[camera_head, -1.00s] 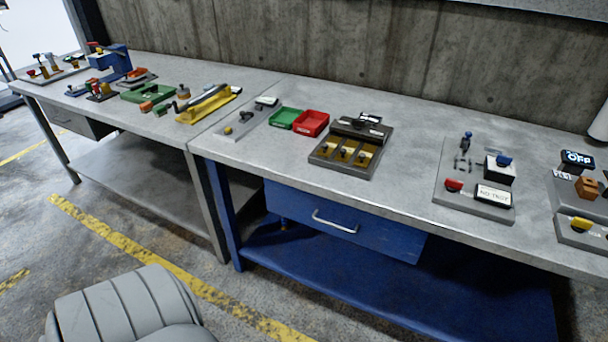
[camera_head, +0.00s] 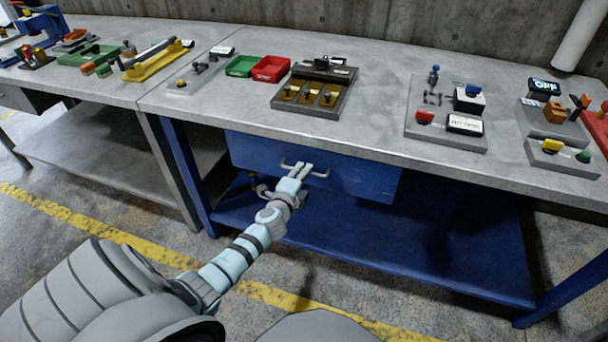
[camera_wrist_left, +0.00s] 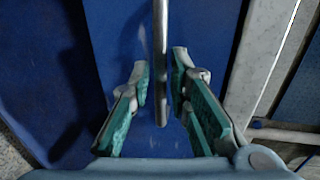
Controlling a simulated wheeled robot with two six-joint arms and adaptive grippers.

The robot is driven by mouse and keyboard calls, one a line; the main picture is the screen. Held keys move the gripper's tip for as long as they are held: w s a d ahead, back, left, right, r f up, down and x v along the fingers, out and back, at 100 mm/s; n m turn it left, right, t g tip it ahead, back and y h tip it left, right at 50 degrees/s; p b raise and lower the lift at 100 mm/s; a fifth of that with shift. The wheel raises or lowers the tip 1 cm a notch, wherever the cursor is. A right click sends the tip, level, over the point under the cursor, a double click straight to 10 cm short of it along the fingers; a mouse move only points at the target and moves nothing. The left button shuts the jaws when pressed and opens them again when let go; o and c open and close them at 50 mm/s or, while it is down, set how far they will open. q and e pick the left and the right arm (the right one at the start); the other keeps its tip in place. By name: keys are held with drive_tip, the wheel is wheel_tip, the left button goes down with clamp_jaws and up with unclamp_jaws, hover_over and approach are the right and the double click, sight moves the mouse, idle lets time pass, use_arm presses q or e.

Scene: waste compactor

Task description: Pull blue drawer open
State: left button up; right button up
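The blue drawer (camera_head: 365,182) sits under the right-hand workbench, its front looking flush with the frame. Its light metal handle (camera_head: 319,174) runs across the front; the middle is partly hidden by my left gripper (camera_head: 297,172). In the left wrist view the handle (camera_wrist_left: 160,45) runs upright in the picture, between the two green-padded fingers of the left gripper (camera_wrist_left: 163,95). The fingers are apart with a gap on each side of the bar. My right gripper is not in view.
The grey worktop (camera_head: 375,125) overhangs the drawer and carries a key panel (camera_head: 315,93), green (camera_head: 239,66) and red (camera_head: 271,69) trays and switch panels. A blue lower shelf (camera_head: 440,235) lies below. The floor in front (camera_head: 400,290) looks clear.

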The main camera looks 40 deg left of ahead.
use_arm(q)
drive_tip(key=shift+w+a+f, duration=0.1)
drive_tip(key=shift+w+a, duration=0.15)
drive_tip(key=shift+w, duration=0.45)
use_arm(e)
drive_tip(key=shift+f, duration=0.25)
use_arm(q)
clamp_jaws()
drive_tip(key=shift+s+d+f, duration=0.1)
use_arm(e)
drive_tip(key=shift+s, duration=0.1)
